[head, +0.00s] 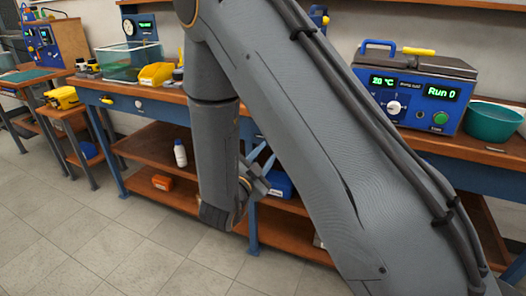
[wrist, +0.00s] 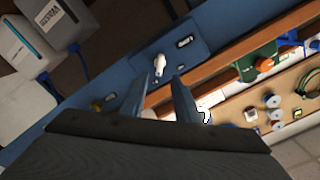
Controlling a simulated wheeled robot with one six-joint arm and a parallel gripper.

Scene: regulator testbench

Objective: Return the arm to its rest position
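My grey arm fills the middle of the head view, from the lower right up to the top and down to my gripper (head: 264,152). The gripper hangs low in front of the bench, with its fingers pointing up and to the right, partly hidden by the large arm link. In the wrist view, the two fingers of my gripper (wrist: 158,84) stand apart with nothing between them. A blue panel with a white knob-like part (wrist: 160,64) shows beyond the fingertips.
A blue-framed bench (head: 145,105) runs behind the arm. It carries a glass tank (head: 125,65), a yellow bin (head: 156,75), a blue water bath (head: 415,95) reading "Run 0" and a teal bowl (head: 493,122). A white bottle (head: 180,153) stands on the shelf. Tiled floor (head: 90,220) is clear.

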